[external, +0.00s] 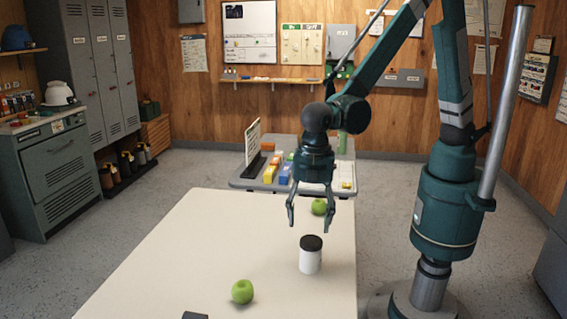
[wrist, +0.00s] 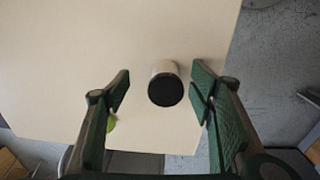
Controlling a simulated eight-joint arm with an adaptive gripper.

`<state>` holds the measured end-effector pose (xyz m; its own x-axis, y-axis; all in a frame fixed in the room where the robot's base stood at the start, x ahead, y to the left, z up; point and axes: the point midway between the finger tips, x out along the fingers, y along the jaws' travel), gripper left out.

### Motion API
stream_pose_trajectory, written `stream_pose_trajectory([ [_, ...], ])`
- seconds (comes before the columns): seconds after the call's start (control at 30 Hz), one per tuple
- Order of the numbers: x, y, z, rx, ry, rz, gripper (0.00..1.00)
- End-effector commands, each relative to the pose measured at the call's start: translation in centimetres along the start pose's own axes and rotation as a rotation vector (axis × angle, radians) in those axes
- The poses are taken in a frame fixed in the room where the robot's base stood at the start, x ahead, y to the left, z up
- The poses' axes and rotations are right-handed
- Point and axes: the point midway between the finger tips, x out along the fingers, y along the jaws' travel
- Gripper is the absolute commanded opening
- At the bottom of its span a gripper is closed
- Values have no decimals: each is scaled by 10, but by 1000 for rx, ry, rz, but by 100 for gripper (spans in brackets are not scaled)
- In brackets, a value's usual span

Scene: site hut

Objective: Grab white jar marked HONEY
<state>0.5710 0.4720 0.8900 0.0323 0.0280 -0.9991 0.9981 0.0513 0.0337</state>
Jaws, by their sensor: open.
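A white jar (external: 310,260) with a dark lid stands upright on the pale table (external: 200,240), near its right edge. No HONEY marking can be read on it in either view. In the wrist view the jar (wrist: 165,85) is seen from above, lid toward me, between my fingers and farther off than them. My gripper (external: 310,228) is open and empty, pointing down above the table, with the jar apart from its fingertips. In the wrist view my gripper's two green fingers (wrist: 160,82) are spread wide on either side of the jar.
A green apple (external: 318,206) sits behind the jar, and another (external: 242,291) lies in front to the left. A dark object (external: 194,316) is cut off at the front edge. A grey table (external: 240,182) with coloured boxes stands behind. The table's left part is clear.

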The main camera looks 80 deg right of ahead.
Motion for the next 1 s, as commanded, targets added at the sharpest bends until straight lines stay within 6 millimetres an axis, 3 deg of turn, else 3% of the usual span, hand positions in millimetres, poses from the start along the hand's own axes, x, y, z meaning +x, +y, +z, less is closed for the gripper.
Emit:
stream_pose_trajectory([
  [0.1, 16, -6, -19, -54, -11, -15, 54],
  [0.3, 32, -12, -35, -107, -21, -31, 54],
  [0.8, 37, -14, -39, -121, -25, -35, 54],
  [1.0, 50, -14, -39, -121, -24, -35, 54],
])
